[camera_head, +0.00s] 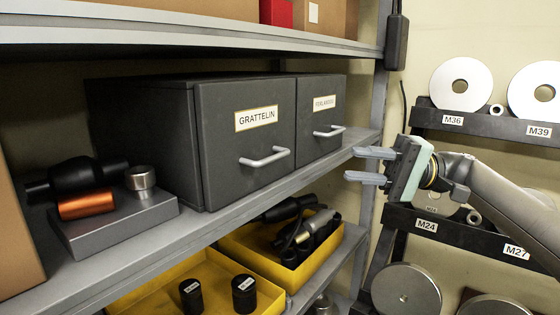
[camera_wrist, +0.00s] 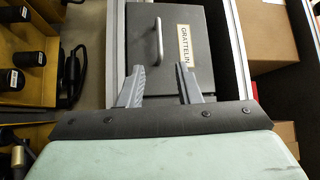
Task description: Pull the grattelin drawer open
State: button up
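The grattelin drawer (camera_head: 240,151) is a dark grey front with a white label reading GRATTELIN, set in a dark cabinet on the shelf. It looks shut. Its light grey bar handle (camera_head: 265,157) sits below the label. In the wrist view the drawer (camera_wrist: 172,58) lies ahead of the fingers, with the handle (camera_wrist: 159,40) upright in the picture. My gripper (camera_head: 369,166) is in front of the shelf, right of the cabinet and apart from the handle. Its fingers are spread with nothing between them, as the wrist view (camera_wrist: 162,85) also shows.
A second drawer (camera_head: 320,128) with its own handle adjoins on the right. Yellow bins (camera_head: 205,270) stand on the shelf below. A grey block with tools (camera_head: 115,225) lies left of the cabinet. A rack of discs (camera_head: 480,120) hangs at the right. Space before the drawers is clear.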

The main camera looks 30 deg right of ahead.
aim_at(279, 158)
jog(key=x, duration=1.3)
jog(key=shift+a, duration=0.3)
jog(key=shift+w, duration=0.15)
jog(key=shift+c, duration=0.3)
grip_shut()
